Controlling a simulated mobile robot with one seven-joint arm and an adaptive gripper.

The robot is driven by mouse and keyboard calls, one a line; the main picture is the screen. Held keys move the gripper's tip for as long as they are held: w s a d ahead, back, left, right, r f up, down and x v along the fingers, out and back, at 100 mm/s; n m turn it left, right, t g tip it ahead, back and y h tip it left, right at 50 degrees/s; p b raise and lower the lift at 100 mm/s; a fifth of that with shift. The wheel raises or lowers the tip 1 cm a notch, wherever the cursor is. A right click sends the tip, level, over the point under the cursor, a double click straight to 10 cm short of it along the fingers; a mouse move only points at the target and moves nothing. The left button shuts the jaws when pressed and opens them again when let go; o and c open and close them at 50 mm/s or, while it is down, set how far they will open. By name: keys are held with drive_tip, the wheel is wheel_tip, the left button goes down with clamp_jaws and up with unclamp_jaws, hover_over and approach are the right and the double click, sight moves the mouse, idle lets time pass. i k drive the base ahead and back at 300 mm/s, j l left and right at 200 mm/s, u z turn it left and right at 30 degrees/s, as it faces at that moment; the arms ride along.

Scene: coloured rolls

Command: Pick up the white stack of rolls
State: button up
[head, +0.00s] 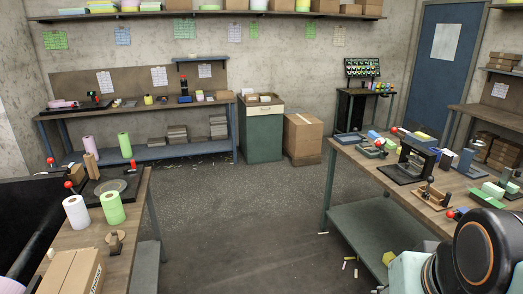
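A white upright cylinder that looks like a stack of rolls (76,213) stands on the near left wooden table (137,187), close to its left side. A similar light green stack (112,208) stands just to its right; I cannot tell whether the two touch. Single rolls within the stacks are too small to make out. Part of my arm shows at the lower right, far from the white stack. My gripper is not in view.
Behind the stacks are a dark round-based tool (112,187) and a red-knobbed device. A cardboard box (72,272) lies in front and a small wooden holder (115,242) to the right. Open floor (240,215) separates this table from the right workbench (365,157).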

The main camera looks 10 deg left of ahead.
sight(77, 215)
drive_tip(key=i+j+u, duration=0.1)
drive_tip(key=i+u, duration=0.3)
drive_tip(key=i+l+u, duration=0.1)
drive_tip(key=i+u, duration=0.35)
drive_tip(key=i+l+u, duration=0.1)
drive_tip(key=i+u, duration=0.2)
drive_tip(key=i, duration=0.95)
drive_tip(key=i+u, duration=0.35)
drive_tip(key=i, duration=0.15)
drive_tip(key=i+l+u, duration=0.15)
drive_tip(key=i+u, duration=0.45)
drive_tip(key=u, duration=0.2)
drive_tip(key=i+l+u, duration=0.15)
drive_tip(key=u, duration=0.3)
drive_tip(key=i+j+u, duration=0.1)
drive_tip(key=i+u, duration=0.3)
